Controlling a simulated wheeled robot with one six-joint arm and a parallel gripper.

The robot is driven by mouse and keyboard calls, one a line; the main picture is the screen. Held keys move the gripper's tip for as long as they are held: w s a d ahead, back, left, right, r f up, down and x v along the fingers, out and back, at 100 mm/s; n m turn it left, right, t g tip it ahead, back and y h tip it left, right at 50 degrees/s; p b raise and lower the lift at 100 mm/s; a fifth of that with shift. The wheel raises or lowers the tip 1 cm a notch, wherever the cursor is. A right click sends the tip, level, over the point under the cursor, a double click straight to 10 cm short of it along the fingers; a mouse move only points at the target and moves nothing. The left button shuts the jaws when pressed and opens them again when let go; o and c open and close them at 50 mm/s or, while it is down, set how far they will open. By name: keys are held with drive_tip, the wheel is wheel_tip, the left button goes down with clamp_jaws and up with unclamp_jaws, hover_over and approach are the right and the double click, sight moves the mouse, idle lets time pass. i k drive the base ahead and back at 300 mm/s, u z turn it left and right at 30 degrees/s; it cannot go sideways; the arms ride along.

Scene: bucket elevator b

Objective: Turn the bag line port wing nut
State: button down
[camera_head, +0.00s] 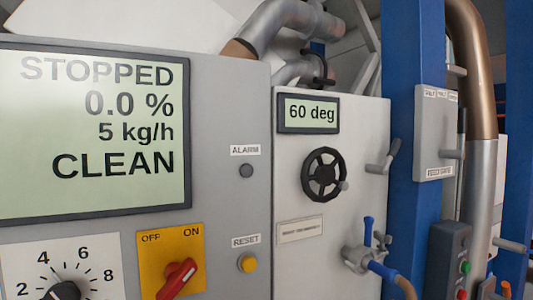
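No label in the head view names a bag line port, and I cannot tell for sure which part is its wing nut. A grey metal fitting (357,258) sits low on the right-hand grey panel. It has an upright blue lever (368,230), and a blue piece (383,271) joins it to a brown hose (404,288). A small grey winged part (383,240) shows beside the lever, too small to make out clearly. My gripper is not in view.
A display (90,130) reads STOPPED, 0.0 %, 5 kg/h, CLEAN. A red switch (177,279) and a yellow reset button (247,264) are below. A black handwheel (323,174) sits under a 60 deg display (309,113). A blue column (414,120) and pipes stand right.

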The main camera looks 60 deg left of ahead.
sight(388, 239)
drive_tip(key=u, duration=2.85)
drive_tip(key=k, duration=0.5)
drive_tip(key=u, duration=0.1)
drive_tip(key=i, duration=0.5)
drive_tip(key=z, duration=0.05)
